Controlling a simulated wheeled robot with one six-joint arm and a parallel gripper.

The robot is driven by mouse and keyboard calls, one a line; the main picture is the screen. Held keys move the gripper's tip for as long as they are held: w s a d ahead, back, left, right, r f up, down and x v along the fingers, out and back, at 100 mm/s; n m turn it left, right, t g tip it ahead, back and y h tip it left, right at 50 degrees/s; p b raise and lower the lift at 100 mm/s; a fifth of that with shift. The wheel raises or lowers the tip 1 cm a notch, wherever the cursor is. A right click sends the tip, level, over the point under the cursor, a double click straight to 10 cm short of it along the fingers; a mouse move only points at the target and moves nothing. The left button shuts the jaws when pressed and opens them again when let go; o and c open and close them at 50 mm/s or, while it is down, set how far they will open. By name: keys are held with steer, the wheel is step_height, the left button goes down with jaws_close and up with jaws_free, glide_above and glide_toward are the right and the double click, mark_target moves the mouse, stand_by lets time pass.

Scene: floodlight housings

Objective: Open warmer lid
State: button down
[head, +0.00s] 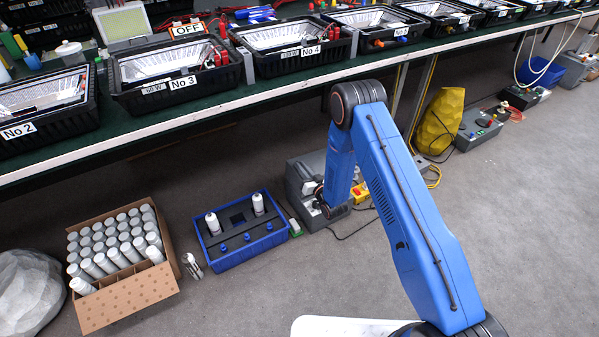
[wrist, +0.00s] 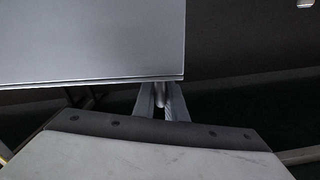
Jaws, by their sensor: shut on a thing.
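A grey box-shaped machine (head: 302,172), which looks like the warmer, stands on the floor under the bench. My blue arm reaches down in front of it and hides part of it. In the head view my gripper is mostly hidden low at the machine's front. In the wrist view a flat grey panel (wrist: 90,40), seemingly the lid, fills the upper left. My gripper (wrist: 160,100) is just below the panel's lower right edge. Its fingers are shut on a small grey rounded piece, seemingly the lid handle (wrist: 158,98). How far the lid is open cannot be told.
A blue tray (head: 240,255) with white bottles and an open carton (head: 135,290) of bottles stand to the left. A yellow sack (head: 440,120) and cables lie to the right. The bench edge (head: 200,118) overhangs the machine.

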steer(key=w+d+r+m, duration=0.8)
steer(key=d+r, duration=0.2)
steer(key=d, duration=0.2)
steer(key=w+d+f+m, duration=0.1)
steer(key=w+d+m, duration=0.2)
steer(key=w+d, duration=0.2)
steer(key=w+d+f+m, duration=0.1)
steer(key=w+d+m, duration=0.2)
steer(key=d, duration=0.7)
steer(key=shift+w+f, duration=0.15)
steer(key=shift+w, duration=0.9)
steer(key=c, duration=1.8)
jaws_free()
steer(key=shift+a, duration=0.1)
steer(key=shift+c, duration=0.2)
